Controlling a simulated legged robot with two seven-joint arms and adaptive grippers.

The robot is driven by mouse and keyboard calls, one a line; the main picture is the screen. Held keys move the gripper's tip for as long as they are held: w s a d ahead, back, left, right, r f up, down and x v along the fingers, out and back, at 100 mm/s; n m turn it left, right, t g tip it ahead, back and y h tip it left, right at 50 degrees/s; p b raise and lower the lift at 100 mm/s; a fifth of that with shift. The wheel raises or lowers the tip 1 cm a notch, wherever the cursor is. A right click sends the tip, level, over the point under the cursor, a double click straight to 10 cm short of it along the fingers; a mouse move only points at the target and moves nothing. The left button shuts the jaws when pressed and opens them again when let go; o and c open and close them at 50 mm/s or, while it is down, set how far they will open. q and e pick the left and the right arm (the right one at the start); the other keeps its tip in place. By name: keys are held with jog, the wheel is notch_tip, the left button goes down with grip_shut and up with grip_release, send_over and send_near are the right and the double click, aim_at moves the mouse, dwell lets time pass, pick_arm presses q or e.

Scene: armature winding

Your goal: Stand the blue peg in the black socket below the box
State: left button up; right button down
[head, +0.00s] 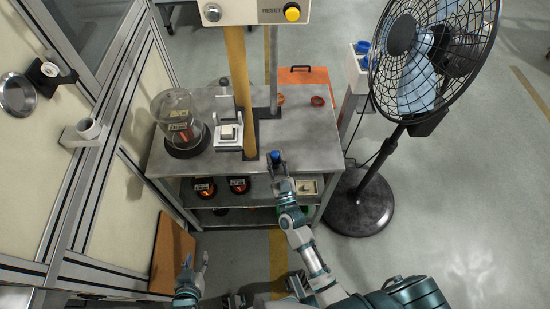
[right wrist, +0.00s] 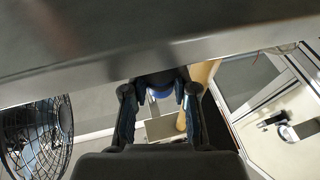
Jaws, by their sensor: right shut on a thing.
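The blue peg (head: 275,155) is at the fingertips of my right gripper (head: 278,163), near the front edge of the metal table. In the right wrist view the blue peg (right wrist: 160,92) shows between the two fingers (right wrist: 159,92), next to a dark part; most of it is hidden. My right gripper is shut on it. The box (head: 255,12) with a yellow button is at the top of the head view. I cannot clearly make out the black socket; a dark base plate (head: 267,113) lies below the box. My left gripper (head: 195,268) is open and empty, low at the left.
A yellow post (head: 237,80) stands behind and left of my right gripper. A glass dome (head: 177,115) and a white device (head: 228,135) stand on the table (head: 312,135). A fan (head: 420,60) stands to the right. Dark round items (head: 238,185) sit on the shelf below.

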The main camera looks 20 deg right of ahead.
jog(key=c, duration=0.8)
grip_release()
